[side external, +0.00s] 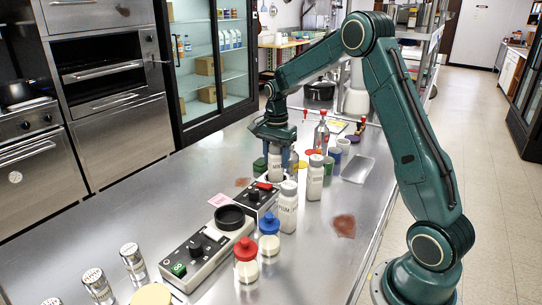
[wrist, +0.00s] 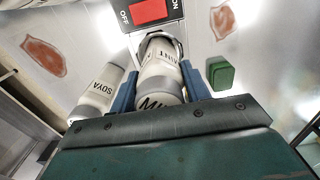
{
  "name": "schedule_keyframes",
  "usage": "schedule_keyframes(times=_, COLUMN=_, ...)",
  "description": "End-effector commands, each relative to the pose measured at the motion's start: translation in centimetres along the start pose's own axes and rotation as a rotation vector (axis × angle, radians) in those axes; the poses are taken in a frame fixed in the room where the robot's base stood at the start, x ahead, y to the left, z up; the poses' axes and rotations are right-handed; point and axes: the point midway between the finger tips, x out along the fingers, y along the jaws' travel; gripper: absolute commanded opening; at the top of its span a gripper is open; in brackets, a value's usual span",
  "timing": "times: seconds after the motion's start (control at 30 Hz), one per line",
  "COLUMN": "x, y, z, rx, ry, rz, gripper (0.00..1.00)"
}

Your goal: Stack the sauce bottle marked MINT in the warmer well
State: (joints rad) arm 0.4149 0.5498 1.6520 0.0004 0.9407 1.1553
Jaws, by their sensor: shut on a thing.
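The white sauce bottle marked MINT (wrist: 160,72) stands upright between the blue fingers of my gripper (wrist: 159,88) in the wrist view. My gripper is shut on it. In the side view my gripper (side external: 278,161) points down with the bottle (side external: 275,172) below it, at the far end of the warmer with the red switch (side external: 252,200). A dark metallic ring, the warmer well (wrist: 160,36), shows around the bottle's lower end. I cannot tell whether the base rests on the bottom or is still clear of it.
A bottle marked SOYA (wrist: 97,92) stands close beside the held one. White bottles (side external: 287,207) stand right of the warmer. A second warmer (side external: 195,250) has a dark empty-looking well (side external: 230,217). Red-topped (side external: 246,262) and blue-topped (side external: 269,238) jars stand nearby.

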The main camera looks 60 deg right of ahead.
Motion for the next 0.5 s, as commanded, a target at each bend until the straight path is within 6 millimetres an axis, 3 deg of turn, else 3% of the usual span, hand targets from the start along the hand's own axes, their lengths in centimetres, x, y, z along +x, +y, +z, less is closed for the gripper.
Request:
schedule_keyframes(times=0.13, x=0.99, y=-0.01, z=0.00, rx=0.000, ry=0.000, rz=-0.001, gripper=0.17)
schedule_keyframes(times=0.5, x=1.19, y=-0.02, z=-0.01, rx=0.000, ry=0.001, rz=-0.001, gripper=0.17)
